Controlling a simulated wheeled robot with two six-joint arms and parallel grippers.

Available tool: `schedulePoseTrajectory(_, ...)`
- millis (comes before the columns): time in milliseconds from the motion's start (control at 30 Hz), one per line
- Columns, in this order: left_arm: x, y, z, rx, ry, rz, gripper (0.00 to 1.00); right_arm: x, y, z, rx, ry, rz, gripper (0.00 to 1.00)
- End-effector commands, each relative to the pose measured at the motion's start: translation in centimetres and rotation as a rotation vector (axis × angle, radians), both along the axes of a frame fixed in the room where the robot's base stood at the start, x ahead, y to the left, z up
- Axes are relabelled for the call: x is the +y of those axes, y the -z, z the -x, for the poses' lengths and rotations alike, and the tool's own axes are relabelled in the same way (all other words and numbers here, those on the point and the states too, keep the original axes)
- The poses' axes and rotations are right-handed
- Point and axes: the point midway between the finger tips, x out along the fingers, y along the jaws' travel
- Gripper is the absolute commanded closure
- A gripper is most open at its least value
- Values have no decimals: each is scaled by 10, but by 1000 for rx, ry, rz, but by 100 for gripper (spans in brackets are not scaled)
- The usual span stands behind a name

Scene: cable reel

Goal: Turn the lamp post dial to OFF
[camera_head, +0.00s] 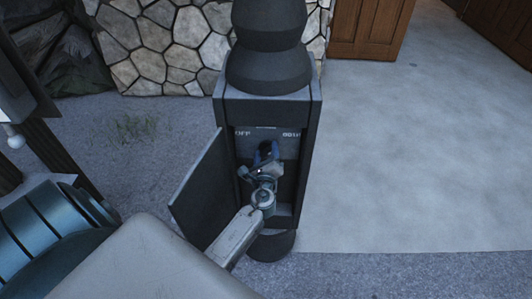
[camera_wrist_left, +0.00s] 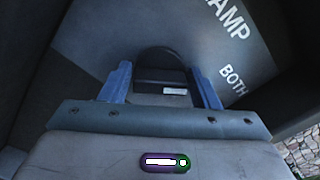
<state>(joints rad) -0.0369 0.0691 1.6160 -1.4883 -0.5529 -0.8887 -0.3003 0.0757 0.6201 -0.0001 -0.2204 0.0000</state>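The dark lamp post (camera_head: 268,85) stands in the middle of the head view, with a control box in its base. The box door (camera_head: 203,190) hangs open to the left. My left gripper (camera_head: 266,155) is inside the box, in front of the label panel. In the left wrist view the black dial (camera_wrist_left: 160,58) sits between the spread blue fingers of my left gripper (camera_wrist_left: 158,70). I cannot tell whether the fingers touch it. LAMP and BOTH labels show to the right of the dial. The OFF label is at the panel's upper left in the head view. My right gripper is out of view.
The box side walls (camera_head: 308,150) stand close around the gripper. A stone wall (camera_head: 165,45) and a wooden door (camera_head: 368,28) are behind the post. Clear pale paving (camera_head: 430,150) lies to the right.

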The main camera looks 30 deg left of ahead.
Motion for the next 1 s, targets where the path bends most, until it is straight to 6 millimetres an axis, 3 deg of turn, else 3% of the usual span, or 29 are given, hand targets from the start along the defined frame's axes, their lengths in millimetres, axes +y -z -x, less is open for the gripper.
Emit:
schedulePoseTrajectory(33, 0, 0, 0, 0, 0, 0, 55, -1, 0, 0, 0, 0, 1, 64)
schedulePoseTrajectory(100, 0, 0, 0, 0, 0, 0, 68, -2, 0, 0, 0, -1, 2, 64)
schedulePoseTrajectory(133, 0, 0, 0, 0, 0, 0, 69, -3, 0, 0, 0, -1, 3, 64)
schedulePoseTrajectory(467, 0, 2, 0, -26, -1, 41, 69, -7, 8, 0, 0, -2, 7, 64)
schedulePoseTrajectory(1000, 1, 7, 1, -248, 1, 401, 69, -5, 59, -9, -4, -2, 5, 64)
